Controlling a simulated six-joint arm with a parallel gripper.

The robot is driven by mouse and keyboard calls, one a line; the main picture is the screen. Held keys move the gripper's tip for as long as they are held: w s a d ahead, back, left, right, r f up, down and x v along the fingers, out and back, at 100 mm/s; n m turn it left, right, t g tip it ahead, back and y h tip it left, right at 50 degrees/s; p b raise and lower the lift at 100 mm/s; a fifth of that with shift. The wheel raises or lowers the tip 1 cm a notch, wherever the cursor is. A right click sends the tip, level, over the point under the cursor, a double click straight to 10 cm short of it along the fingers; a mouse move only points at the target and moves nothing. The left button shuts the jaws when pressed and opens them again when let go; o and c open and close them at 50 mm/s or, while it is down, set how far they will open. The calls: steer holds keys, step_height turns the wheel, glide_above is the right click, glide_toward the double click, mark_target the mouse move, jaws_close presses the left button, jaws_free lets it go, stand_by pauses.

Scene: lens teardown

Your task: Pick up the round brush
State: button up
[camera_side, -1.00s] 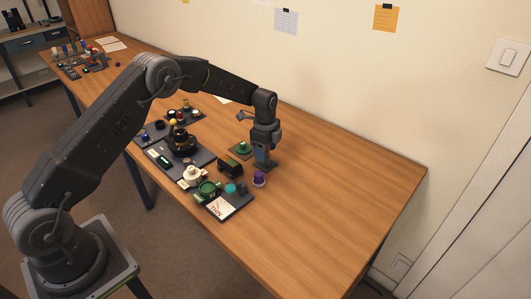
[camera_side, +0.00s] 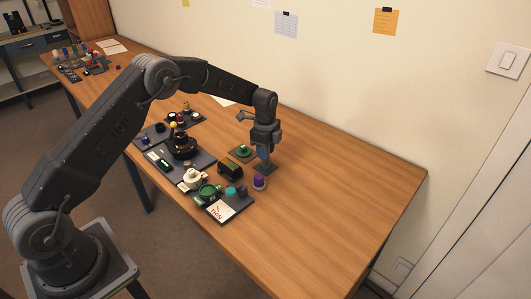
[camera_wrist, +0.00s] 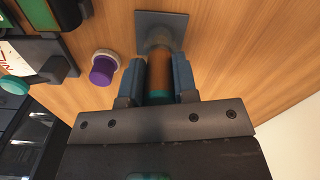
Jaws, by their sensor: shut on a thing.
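My gripper (camera_wrist: 160,78) is shut on an upright orange-brown cylinder with a teal end, which I take to be the round brush (camera_wrist: 159,75). The blue jaws press it from both sides in the wrist view. A dark grey square pad (camera_wrist: 178,22) lies on the table just beyond its far end. In the side view my gripper (camera_side: 263,154) is over that pad (camera_side: 268,169), and the brush is mostly hidden by the jaws. I cannot tell how far it is above the pad.
A purple-topped round piece (camera_side: 259,182) stands close to the pad. A green round piece on a dark pad (camera_side: 242,151), a black-and-green block (camera_side: 230,171) and trays of parts (camera_side: 192,158) lie to the left. The table's right side is clear.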

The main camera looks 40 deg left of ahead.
steer(key=r, duration=0.4)
steer(key=shift+s+a, duration=0.2)
steer(key=shift+a, duration=0.2)
steer(key=s+a+r, duration=0.6)
steer(key=a, duration=0.3)
steer(key=s+d+f+g+h, duration=0.1)
steer(key=s+d+g, duration=0.15)
steer(key=s, duration=0.35)
steer(key=s+d+g+h, duration=0.1)
steer(key=s+d, duration=0.3)
steer(key=s, duration=0.3)
steer(key=shift+a+f, duration=0.2)
steer(key=shift+f, duration=2.85)
steer(key=shift+f, duration=0.75)
step_height(320, 180, up, 7)
